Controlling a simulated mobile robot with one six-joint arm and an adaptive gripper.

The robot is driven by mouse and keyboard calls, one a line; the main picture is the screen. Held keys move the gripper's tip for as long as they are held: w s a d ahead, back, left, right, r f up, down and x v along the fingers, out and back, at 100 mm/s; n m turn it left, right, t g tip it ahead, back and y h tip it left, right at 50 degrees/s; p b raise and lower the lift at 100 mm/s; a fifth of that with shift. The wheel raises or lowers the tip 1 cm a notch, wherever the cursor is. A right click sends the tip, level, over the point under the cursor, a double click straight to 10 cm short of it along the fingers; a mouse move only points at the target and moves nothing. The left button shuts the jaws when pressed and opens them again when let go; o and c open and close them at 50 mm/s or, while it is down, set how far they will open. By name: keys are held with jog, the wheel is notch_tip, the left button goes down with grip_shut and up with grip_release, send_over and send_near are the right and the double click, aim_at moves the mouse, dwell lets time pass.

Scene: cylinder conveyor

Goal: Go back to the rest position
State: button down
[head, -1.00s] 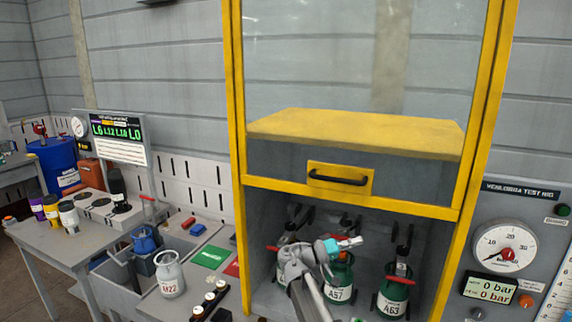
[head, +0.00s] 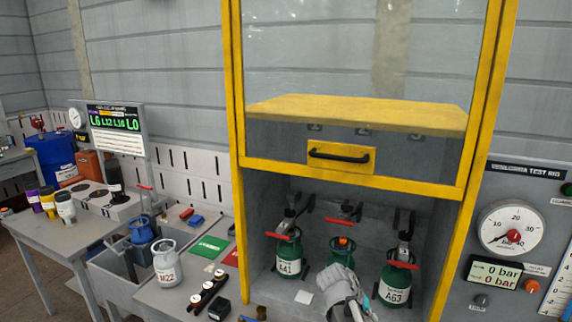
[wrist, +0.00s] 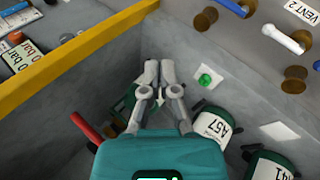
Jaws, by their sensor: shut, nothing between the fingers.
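My gripper (wrist: 152,68) is in the wrist view with its two grey fingers together and nothing between them. It points into the test cabinet. In the head view, a grey part of my arm shows low in front of the middle green cylinder (head: 342,252) and hides its label; the fingertips cannot be made out there. In the wrist view, cylinder A57 (wrist: 212,128) is to the right of the fingers, and cylinder A41 (wrist: 270,168) is farther right. Cylinder A63 (head: 396,288) stands at the right of the cabinet in the head view.
The yellow cabinet frame (head: 466,165) and its raised sash with a black handle (head: 338,153) stand close above my arm. Red clamp handles (head: 405,266) stick out inside. A gauge panel (head: 511,240) is at right. A bench at left holds white cylinder M22 (head: 167,265).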

jog(key=s+a+f+n+y+b, duration=0.1)
jog(key=s+a+f+y+b, duration=0.2)
jog(key=s+a+f+y, duration=0.3)
jog(key=shift+a+f+y, duration=0.25)
jog(key=shift+f+y, duration=0.55)
jog(key=shift+y, duration=0.1)
jog(key=c, duration=1.3)
grip_release()
jog(key=shift+c, duration=0.2)
